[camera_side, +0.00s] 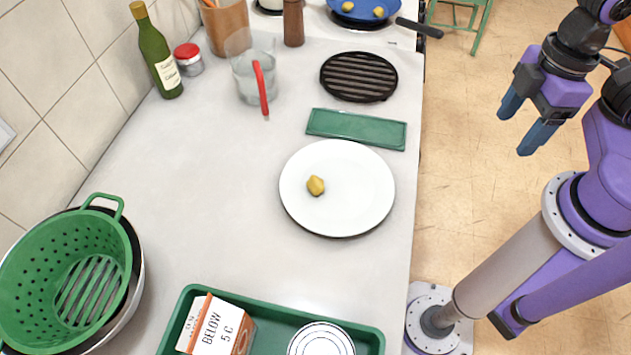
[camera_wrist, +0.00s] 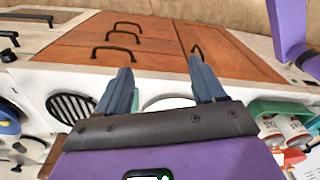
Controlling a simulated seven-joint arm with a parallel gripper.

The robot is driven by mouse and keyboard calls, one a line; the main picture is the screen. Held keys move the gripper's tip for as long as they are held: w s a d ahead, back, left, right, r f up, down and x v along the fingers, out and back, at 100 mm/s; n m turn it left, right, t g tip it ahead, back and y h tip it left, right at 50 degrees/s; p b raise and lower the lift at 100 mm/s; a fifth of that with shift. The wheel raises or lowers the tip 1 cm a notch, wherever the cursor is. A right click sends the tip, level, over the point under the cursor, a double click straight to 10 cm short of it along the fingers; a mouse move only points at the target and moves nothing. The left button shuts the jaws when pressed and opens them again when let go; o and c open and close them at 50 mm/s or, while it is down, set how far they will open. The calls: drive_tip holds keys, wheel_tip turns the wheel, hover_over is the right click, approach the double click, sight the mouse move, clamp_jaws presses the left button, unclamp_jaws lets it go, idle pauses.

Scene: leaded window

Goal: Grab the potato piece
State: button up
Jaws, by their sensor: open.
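A small yellow-brown potato piece (camera_side: 316,185) lies on a round white plate (camera_side: 345,215) on the counter, left of the plate's middle. My gripper (camera_side: 524,130) is open and empty, to the right of the counter and apart from the plate. Its two blue fingers also show in the wrist view (camera_wrist: 160,88), spread apart with nothing between them. The edge of the plate (camera_wrist: 170,102) shows between the fingers in the wrist view. The potato piece on the plate cannot be seen there. More yellow pieces (camera_side: 379,12) lie in a blue pan (camera_side: 358,19) at the back.
A green flat tray (camera_side: 356,129) and a black round grill plate (camera_side: 358,77) lie behind the plate. A glass with a red-handled tool (camera_side: 262,88) stands back left. A green colander (camera_side: 65,280) and a green crate (camera_side: 270,322) are in front. The counter's middle left is clear.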

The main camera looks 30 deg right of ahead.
sight(316, 182)
drive_tip(key=w+a+f+m+t+y, duration=0.1)
drive_tip(key=a+f+y, duration=0.1)
drive_tip(key=a, duration=0.4)
drive_tip(key=w+a+f+m+t+y, duration=0.1)
drive_tip(key=w+a+f+y, duration=0.1)
drive_tip(key=a, duration=0.5)
drive_tip(key=w+a+f+t+y, duration=0.1)
drive_tip(key=a+f+y, duration=0.1)
drive_tip(key=a+f, duration=0.2)
drive_tip(key=shift+w+a+m+t+y, duration=0.15)
drive_tip(key=shift+w+a+m+t, duration=0.05)
drive_tip(key=shift+a, duration=0.45)
drive_tip(key=shift+w+a+m+t+y, duration=0.15)
drive_tip(key=shift+a+m+t, duration=0.05)
drive_tip(key=shift+a, duration=0.4)
drive_tip(key=w+a+t, duration=0.1)
drive_tip(key=w+a+f+t+y, duration=0.1)
drive_tip(key=w+t, duration=0.1)
drive_tip(key=shift+m, duration=0.3)
drive_tip(key=shift+w+a+r+t, duration=0.2)
drive_tip(key=shift+w+t, duration=0.4)
drive_tip(key=shift+t, duration=0.2)
drive_tip(key=shift+w+a+f, duration=0.1)
drive_tip(key=shift+w, duration=0.05)
drive_tip(key=shift+x, duration=3.5)
drive_tip(key=c, duration=1.1)
